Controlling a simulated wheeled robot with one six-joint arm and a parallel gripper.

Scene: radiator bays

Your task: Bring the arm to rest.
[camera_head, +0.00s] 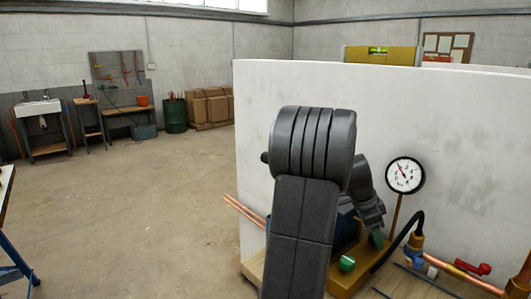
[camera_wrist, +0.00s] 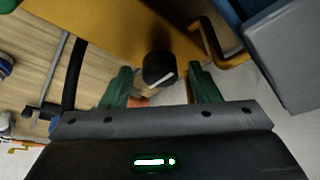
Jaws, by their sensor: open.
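My arm (camera_head: 300,210) rises in the middle of the head view and bends over at a dark ribbed joint. Its far links point down to the right, in front of the white partition. My gripper (camera_wrist: 161,84) shows in the wrist view with its two green fingers apart. A dark rounded knob-like end (camera_wrist: 159,68) lies in line with the gap between the fingers. I cannot tell whether it is touched. Nothing is clearly held.
A white partition (camera_head: 400,110) stands close behind the arm. A pressure gauge (camera_head: 404,175), copper pipe (camera_head: 478,284) and red-handled valve (camera_head: 472,267) are at right. A yellow-brown surface (camera_wrist: 110,25) lies close to the fingers. Open floor (camera_head: 140,205) stretches left.

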